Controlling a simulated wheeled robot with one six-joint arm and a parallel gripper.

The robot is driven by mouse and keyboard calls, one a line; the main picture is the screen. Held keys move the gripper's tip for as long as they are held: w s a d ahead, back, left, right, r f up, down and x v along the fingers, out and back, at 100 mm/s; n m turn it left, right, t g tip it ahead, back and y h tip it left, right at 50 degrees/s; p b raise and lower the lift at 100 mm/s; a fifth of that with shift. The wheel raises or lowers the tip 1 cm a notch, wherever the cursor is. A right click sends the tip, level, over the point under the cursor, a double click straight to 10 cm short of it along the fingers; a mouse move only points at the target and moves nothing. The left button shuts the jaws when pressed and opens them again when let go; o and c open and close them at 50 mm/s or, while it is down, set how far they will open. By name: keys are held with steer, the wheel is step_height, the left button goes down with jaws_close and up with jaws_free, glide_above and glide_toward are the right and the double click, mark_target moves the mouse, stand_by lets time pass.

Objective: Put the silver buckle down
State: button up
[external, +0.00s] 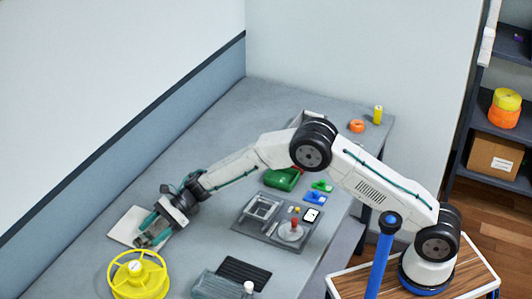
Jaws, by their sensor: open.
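My gripper (148,236) is at the left side of the grey table, pointing down at the front right part of a flat white plate (124,221). Its teal fingers are open. A small grey piece (140,241) shows by the fingertips; it is too small and partly covered to tell whether it is the silver buckle or part of a finger. I cannot make out the buckle clearly anywhere else.
A yellow spoked reel (138,277) stands close in front of my gripper. A grey tray (246,226) with small parts lies to the right, with a black ribbed mat (243,271) in front. A green object (283,179) lies behind the tray. The table's back left is clear.

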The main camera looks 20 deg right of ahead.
steer(key=v, duration=1.1)
steer(key=shift+w+d, duration=0.1)
